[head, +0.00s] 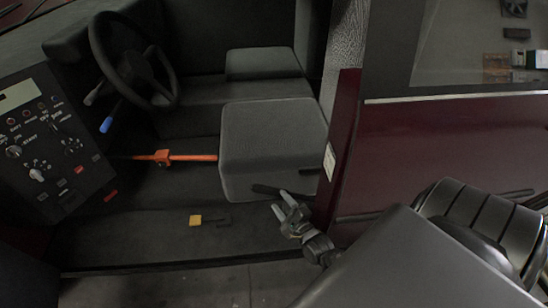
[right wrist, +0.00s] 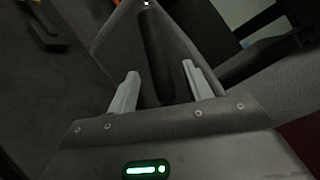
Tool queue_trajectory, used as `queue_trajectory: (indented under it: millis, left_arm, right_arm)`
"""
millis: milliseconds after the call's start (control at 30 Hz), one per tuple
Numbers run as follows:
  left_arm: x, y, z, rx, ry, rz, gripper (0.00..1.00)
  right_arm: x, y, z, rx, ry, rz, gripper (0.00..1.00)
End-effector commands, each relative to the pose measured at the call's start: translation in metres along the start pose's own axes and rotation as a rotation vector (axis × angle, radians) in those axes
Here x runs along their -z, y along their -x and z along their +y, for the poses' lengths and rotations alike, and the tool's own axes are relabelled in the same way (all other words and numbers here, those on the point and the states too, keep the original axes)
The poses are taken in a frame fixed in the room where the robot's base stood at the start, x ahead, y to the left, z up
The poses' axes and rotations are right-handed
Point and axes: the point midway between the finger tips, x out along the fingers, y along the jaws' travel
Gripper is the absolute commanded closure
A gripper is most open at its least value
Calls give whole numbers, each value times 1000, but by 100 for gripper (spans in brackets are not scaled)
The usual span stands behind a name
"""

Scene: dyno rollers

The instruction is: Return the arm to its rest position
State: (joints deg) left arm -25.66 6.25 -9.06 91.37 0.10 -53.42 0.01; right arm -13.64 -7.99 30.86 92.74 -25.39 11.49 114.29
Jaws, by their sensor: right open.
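My right gripper (head: 283,204) is low beside the front seat, near the cab's door edge. In the right wrist view its two pale fingers (right wrist: 160,72) stand apart with nothing gripped. A dark lever (head: 268,190) sticks out at the base of the seat (head: 270,140), just past the fingertips. In the right wrist view a dark bar (right wrist: 153,45), likely this lever, lies beyond and between the fingers; I cannot tell whether they touch. My left gripper is not in view.
The maroon door panel (head: 440,155) stands close on the right. The steering wheel (head: 133,62), control panel (head: 48,145) and orange bar (head: 190,157) are to the left. A yellow piece (head: 195,220) lies on the cab floor. Grey floor (head: 200,290) is clear in front.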

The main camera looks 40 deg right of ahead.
Motion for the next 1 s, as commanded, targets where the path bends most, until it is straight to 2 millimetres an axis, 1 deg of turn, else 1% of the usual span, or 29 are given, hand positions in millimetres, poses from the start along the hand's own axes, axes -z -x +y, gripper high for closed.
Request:
queue_trajectory:
  millis: [33,100,233,733,833,933,967,1000]
  left_arm:
    - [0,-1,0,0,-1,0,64]
    - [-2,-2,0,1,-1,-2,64]
    - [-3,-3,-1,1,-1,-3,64]
    - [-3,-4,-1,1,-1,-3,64]
    - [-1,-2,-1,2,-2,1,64]
    - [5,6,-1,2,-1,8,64]
    - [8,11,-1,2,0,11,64]
    - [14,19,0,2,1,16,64]
  right_arm:
    - [0,7,0,0,0,1,50]
    - [0,15,0,-1,0,2,50]
    - [0,21,0,1,0,0,50]
    - [0,22,0,1,0,1,50]
    - [0,22,0,-5,11,1,50]
    - [-3,21,2,-53,106,7,50]
    - [-5,21,3,-81,160,8,50]
    - [-8,21,6,-127,253,11,50]
